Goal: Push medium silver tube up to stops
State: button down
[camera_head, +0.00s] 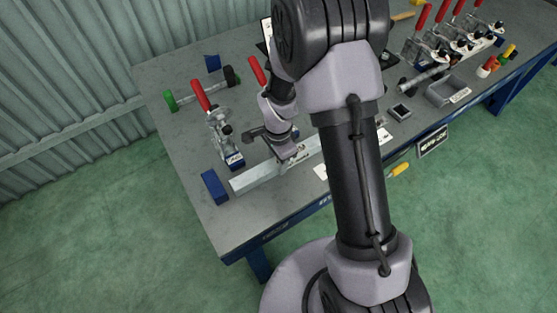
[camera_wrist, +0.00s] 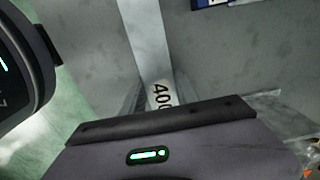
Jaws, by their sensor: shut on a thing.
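A silver square tube (camera_head: 257,177) lies along the front left of the workbench, its left end close to a blue block (camera_head: 214,187). My gripper (camera_head: 288,158) is above the tube and shut on it, right of that end. In the wrist view the tube (camera_wrist: 147,40) runs up from between my fingers (camera_wrist: 158,98), with a label (camera_wrist: 161,95) reading "400" in part. My arm hides the tube's right part. I cannot tell whether the tube touches either block.
The grey workbench (camera_head: 185,145) has a green-and-black-ended bar (camera_head: 202,91) and a small blue block (camera_head: 213,62) at the back left. Several red-handled clamps (camera_head: 440,40), a grey bin (camera_head: 445,92) and a small dark tray (camera_head: 400,112) stand right of my arm. The front edge is close to the tube.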

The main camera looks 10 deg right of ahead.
jog(key=shift+s+a, duration=0.25)
jog(key=shift+a, duration=0.65)
jog(key=c, duration=0.8)
grip_release()
jog(key=shift+c, duration=0.2)
jog(key=shift+r, duration=0.1)
notch_tip(320, 180, up, 17)
jog(key=p, duration=0.5)
jog(key=shift+r, duration=0.2)
jog(key=s+r+n+t+y+b, duration=0.2)
jog(key=s+r+n+t+b, duration=0.2)
jog(key=s+r+n, duration=0.6)
jog(key=s+r+t, duration=0.1)
jog(key=s+r, duration=0.2)
jog(key=s, duration=0.4)
jog(key=shift+s+r+t, duration=0.35)
jog(key=shift+r+t, duration=0.05)
